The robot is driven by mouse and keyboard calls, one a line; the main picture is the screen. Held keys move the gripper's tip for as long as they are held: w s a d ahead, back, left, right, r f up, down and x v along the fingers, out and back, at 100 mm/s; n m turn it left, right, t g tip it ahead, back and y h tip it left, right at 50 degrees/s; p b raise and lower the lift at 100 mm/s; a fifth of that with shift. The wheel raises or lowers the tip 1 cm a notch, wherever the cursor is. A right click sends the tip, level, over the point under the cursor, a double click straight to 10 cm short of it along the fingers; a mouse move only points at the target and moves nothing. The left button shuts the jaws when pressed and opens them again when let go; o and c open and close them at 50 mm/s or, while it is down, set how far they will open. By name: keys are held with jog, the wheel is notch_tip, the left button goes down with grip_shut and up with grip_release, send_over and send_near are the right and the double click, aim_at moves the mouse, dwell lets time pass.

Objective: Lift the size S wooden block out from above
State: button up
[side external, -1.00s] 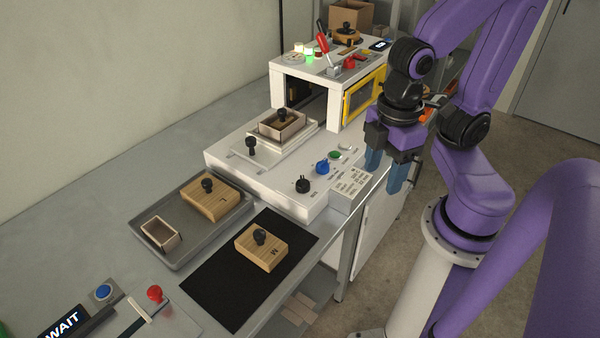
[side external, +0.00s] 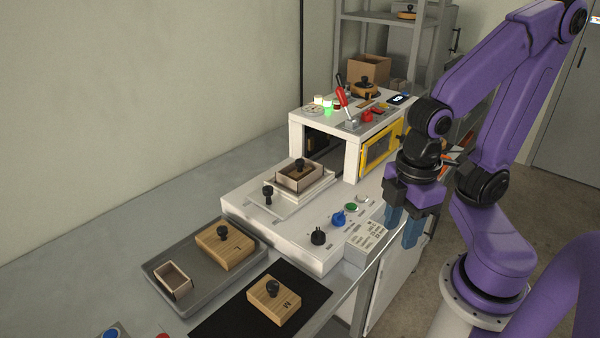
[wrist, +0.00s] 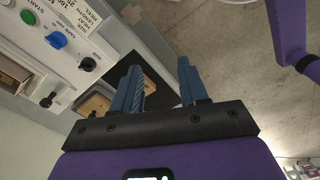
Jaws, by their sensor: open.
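A small cardboard box (side external: 313,181) stands on the pale plate of the machine, in front of its chamber. A wooden block (side external: 299,170) with a black knob sits inside this box; only its top shows and no size letter is readable. My gripper (side external: 402,231) is open and empty, with its blue fingers pointing down. It hangs beyond the machine's right front edge, well apart from the box. In the wrist view my gripper (wrist: 160,75) shows two spread fingers with nothing between them.
Block L (side external: 218,251) and an empty box (side external: 174,283) lie in the grey tray (side external: 200,301). Block M (side external: 268,306) lies on the black mat (side external: 313,292). A black knob (side external: 268,192) stands before the box. The chamber housing (side external: 352,150) rises behind it.

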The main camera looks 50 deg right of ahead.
jog(key=w+r+m, duration=0.2)
jog(key=w+m, duration=0.6)
jog(key=w, duration=0.4)
jog(key=w+r+m, duration=0.2)
jog(key=w+m, duration=0.5)
jog(key=w, duration=0.5)
jog(key=m, duration=1.6)
send_over(300, 170)
notch_tip(300, 170, down, 2)
jog(key=f, duration=1.7)
jog(key=shift+w+d+f, duration=0.1)
jog(key=shift+w+d, duration=0.15)
jog(key=shift+d, duration=0.05)
jog(key=c, duration=0.7)
